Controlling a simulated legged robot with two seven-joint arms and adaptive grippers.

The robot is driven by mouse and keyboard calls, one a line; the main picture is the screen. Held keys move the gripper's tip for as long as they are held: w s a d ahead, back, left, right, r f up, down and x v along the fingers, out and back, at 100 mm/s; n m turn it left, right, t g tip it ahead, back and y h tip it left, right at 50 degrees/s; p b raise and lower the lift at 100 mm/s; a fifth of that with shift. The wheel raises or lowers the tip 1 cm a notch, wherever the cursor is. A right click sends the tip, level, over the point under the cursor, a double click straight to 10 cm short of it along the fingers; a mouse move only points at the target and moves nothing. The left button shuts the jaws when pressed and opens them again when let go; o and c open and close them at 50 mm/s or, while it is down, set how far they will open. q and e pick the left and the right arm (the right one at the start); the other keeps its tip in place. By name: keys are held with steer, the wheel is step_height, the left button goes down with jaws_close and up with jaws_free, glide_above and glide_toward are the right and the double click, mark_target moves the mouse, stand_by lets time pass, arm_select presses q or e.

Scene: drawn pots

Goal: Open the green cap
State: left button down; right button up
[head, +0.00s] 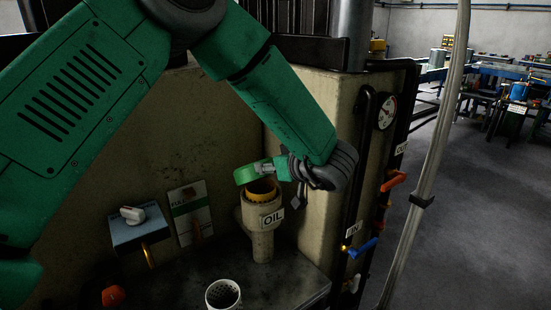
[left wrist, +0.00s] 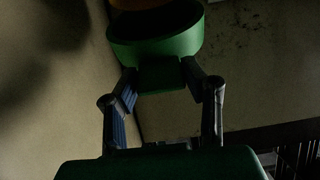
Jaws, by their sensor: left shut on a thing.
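The green cap (head: 258,171) is above the oil filler pipe (head: 263,218), which carries an "OIL" label. The cap is tilted up on its right-hand side, and the orange-yellow mouth of the pipe shows below it. My left gripper (head: 283,169) reaches in from the right of the cap and is shut on it. In the left wrist view the green cap (left wrist: 157,37) has a block-like tab, and the two fingers of my left gripper (left wrist: 160,78) hold that tab from both sides. My right gripper is not in view.
A white perforated cup (head: 223,294) stands on the dark ledge in front. A blue box with a white knob (head: 132,215) and a pull lever plate (head: 190,213) are on the wall at left. Pipes with a red valve handle (head: 394,180) and a gauge (head: 387,112) stand at right.

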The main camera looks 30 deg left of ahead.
arm_select(q)
steer(key=a+r+p, duration=0.1)
steer(key=w+a+r+p, duration=0.1)
steer(key=a, duration=0.1)
steer(key=w+a+r+p, duration=0.1)
steer(key=a+r+p, duration=0.1)
steer(key=shift+w+a, duration=0.15)
steer(key=w+a+g+h, duration=0.1)
steer(key=w+a+h, duration=0.2)
steer(key=a, duration=0.5)
steer(key=shift+w+r+g+h+p, duration=0.3)
steer(key=shift+r+h+p, duration=0.1)
steer(key=shift+h, duration=0.1)
steer(key=shift+a, duration=0.25)
steer(key=c, duration=1)
jaws_free()
steer(key=shift+o, duration=0.2)
steer(key=shift+f, duration=0.2)
